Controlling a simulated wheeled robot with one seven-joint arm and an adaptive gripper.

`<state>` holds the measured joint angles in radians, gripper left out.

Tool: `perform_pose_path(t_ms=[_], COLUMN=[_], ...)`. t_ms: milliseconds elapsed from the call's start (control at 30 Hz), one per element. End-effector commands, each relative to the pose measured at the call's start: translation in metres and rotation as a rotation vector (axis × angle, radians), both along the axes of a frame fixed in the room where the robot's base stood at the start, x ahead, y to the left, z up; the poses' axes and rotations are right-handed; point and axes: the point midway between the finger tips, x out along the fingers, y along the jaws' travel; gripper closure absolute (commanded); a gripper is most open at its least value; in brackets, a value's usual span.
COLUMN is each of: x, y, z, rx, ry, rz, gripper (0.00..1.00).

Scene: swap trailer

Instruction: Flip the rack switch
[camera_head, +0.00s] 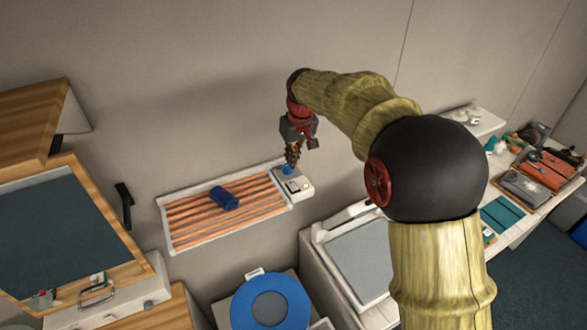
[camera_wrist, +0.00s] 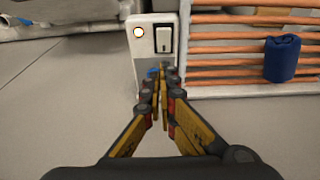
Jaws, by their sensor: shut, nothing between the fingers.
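The rack switch is a pale rocker in a dark surround (camera_wrist: 164,40), set in a white switch box (camera_wrist: 143,55) at the end of the rack. In the head view the switch box (camera_head: 296,187) sits at the rack's right end. My gripper (camera_wrist: 163,70) is shut and empty, its fingertips appearing just below the rocker in the wrist view. In the head view my gripper (camera_head: 290,163) points down at the box. I cannot tell whether it touches. A small blue patch (camera_wrist: 152,73) is partly hidden by the fingers.
The rack (camera_head: 190,232) has orange-brown bars and a white frame; a rolled blue cloth (camera_head: 224,197) lies on it. A blue round-topped stool (camera_head: 270,304) stands below. A grey-topped white unit (camera_head: 360,262) is to the right. A cluttered counter (camera_head: 520,225) lies far right.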

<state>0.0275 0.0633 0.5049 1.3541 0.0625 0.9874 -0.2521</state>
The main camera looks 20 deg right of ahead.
Motion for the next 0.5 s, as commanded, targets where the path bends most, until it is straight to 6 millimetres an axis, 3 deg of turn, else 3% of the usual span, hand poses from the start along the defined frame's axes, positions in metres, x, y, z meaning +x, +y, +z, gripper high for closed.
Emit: perform_pose_path(t_ms=[300,500], x=[-0.004,-0.006], y=[-0.001,-0.001], z=[0.054,0.07], rx=[0.001,0.0], ry=[0.003,0.006], rz=[-0.001,-0.001], gripper=[1.0,1.0])
